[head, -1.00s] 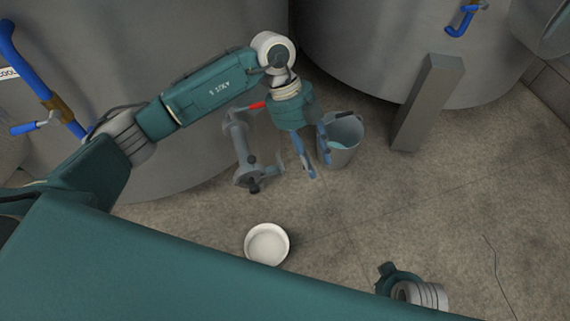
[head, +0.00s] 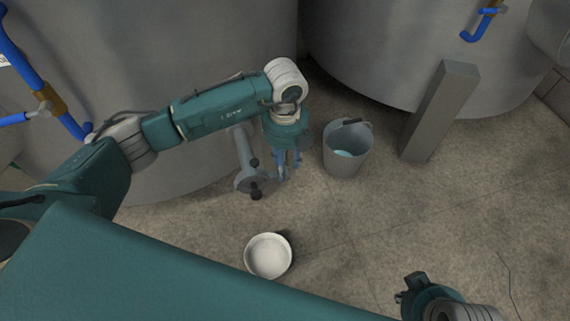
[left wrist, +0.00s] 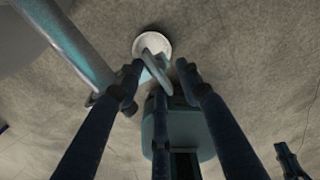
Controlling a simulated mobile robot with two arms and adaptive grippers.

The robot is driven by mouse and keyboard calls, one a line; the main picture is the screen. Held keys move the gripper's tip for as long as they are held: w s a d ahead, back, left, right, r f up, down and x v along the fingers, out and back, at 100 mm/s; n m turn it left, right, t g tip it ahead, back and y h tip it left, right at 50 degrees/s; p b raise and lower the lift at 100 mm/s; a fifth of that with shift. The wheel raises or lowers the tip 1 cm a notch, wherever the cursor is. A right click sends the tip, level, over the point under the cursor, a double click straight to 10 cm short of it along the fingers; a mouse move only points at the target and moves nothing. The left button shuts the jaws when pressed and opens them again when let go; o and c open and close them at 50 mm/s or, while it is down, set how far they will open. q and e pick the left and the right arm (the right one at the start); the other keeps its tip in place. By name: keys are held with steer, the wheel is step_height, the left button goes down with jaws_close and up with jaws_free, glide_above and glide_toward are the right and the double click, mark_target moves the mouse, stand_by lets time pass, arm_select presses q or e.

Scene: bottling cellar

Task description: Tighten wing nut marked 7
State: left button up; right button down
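A grey metal pipe fitting (head: 243,160) with black knobs stands at the foot of the left tank. I cannot make out a wing nut marked 7 or any number on it. My left gripper (head: 284,178) points down just right of the fitting's lower end. In the left wrist view its dark fingers (left wrist: 160,78) are spread, with a curved metal piece (left wrist: 156,68) showing between the tips. I cannot tell whether they touch it. My right gripper (head: 412,286) is at the lower right, apart from everything; its fingers are not clear.
A grey bucket (head: 347,160) stands right of my left gripper. A white bowl (head: 268,257) is on the floor in front. A grey post (head: 437,112) stands before the right tank (head: 400,45). The floor at the right is mostly clear.

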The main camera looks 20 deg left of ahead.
arm_select(q)
steer(key=shift+f, duration=0.15)
jaws_close()
